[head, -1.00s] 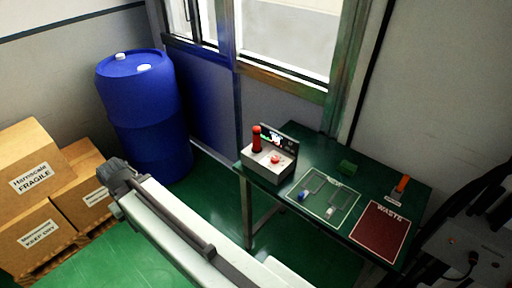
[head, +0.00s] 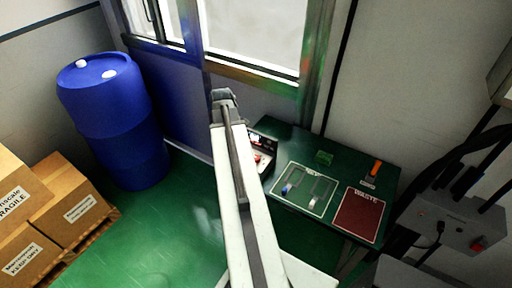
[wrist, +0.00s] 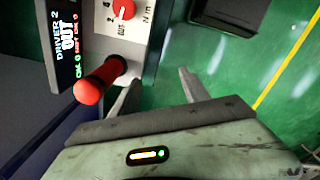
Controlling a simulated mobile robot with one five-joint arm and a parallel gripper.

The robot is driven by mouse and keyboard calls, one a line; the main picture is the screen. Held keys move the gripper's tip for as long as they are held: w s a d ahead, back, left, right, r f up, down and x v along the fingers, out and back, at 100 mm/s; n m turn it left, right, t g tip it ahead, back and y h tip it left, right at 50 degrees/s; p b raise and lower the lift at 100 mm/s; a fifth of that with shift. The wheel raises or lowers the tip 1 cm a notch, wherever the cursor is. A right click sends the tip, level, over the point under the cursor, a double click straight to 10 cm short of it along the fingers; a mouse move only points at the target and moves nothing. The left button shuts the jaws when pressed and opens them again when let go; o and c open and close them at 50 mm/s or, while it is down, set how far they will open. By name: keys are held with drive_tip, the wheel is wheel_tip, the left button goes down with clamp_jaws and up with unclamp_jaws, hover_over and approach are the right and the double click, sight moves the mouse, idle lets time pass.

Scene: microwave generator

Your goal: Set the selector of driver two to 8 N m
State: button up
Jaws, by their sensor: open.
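The driver two station shows in the wrist view at upper left, a pale box with a dark display (wrist: 68,45) reading "DRIVER 2" and "OUT". Its red selector knob (wrist: 123,9) is at the top edge, beside a printed scale with "OUT", "2", "4" and "N m". A red driver handle (wrist: 99,80) stands out of the box, close to the left finger. My gripper (wrist: 158,85) is open and empty, its fingers over the box edge and the floor. In the head view the station (head: 264,152) is mostly hidden behind my arm; my gripper's fingers do not show clearly there.
A blue barrel (head: 115,120) and boxes (head: 68,207) stand left. Green floor between is clear.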

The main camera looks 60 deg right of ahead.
wheel_tip(320, 180, up, 2)
drive_tip(key=n+p, duration=0.1)
hover_over(256, 157)
drive_tip(key=shift+s, duration=0.15)
wheel_tip(256, 157, down, 8)
drive_tip(key=b, duration=0.8)
drive_tip(key=shift+a+f, duration=0.1)
